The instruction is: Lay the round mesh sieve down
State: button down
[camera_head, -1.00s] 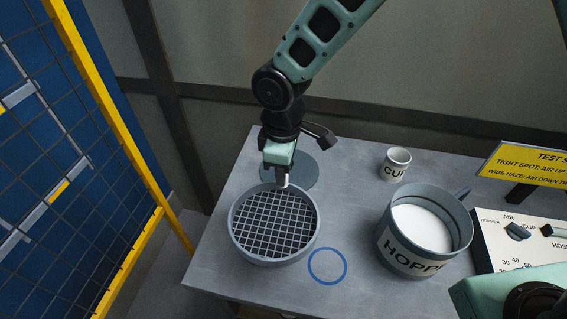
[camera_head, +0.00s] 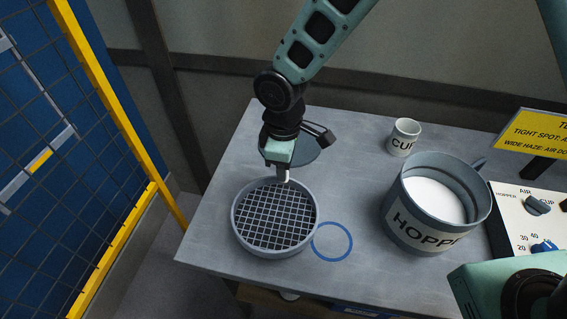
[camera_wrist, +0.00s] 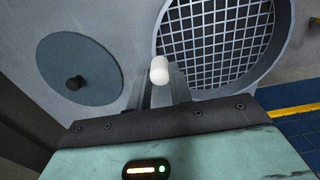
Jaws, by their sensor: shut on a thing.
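The round mesh sieve (camera_head: 235,222) is a grey ring with a dark square grid, mesh facing up and roughly level, at the table's front left. My gripper (camera_head: 284,172) is at its back rim, shut on its short white handle. In the wrist view the white handle end (camera_wrist: 159,70) sits between the fingers, and the sieve's rim (camera_wrist: 172,88) curves at the upper right. Whether the sieve touches the table or hangs just above it I cannot tell. A blue ring mark (camera_head: 332,241) lies on the table just right of the sieve, its left edge meeting the sieve's outline.
A grey disc with a black knob (camera_wrist: 74,83) lies behind the sieve, partly hidden by my arm in the head view. A CUP mug (camera_head: 404,137), a large HOPPER pot (camera_head: 414,233) with white contents and a switch panel (camera_head: 515,203) stand right. A yellow-framed fence (camera_head: 120,115) is left.

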jog(key=shift+f, duration=0.2)
jog(key=shift+f+b, duration=1.4)
jog(key=shift+f, duration=0.4)
jog(key=c, duration=1.2)
grip_release()
jog(key=shift+r, duration=0.1)
notch_tip(320, 180, up, 17)
jog(key=shift+r+b, duration=0.1)
jog(key=shift+b, duration=0.6)
jog(key=s+d+m, duration=0.2)
jog(key=s+d, duration=0.1)
jog(key=s, duration=0.3)
jog(key=s+d+f+m, duration=0.1)
jog(key=s+d+m, duration=0.1)
jog(key=s+d, duration=0.2)
jog(key=s+d+f+m, duration=0.1)
jog(key=s+d+m, duration=0.2)
jog(key=s, duration=0.6)
jog(key=shift+d+f+y, duration=0.2)
jog(key=shift+d+y, duration=0.1)
jog(key=shift+d, duration=0.4)
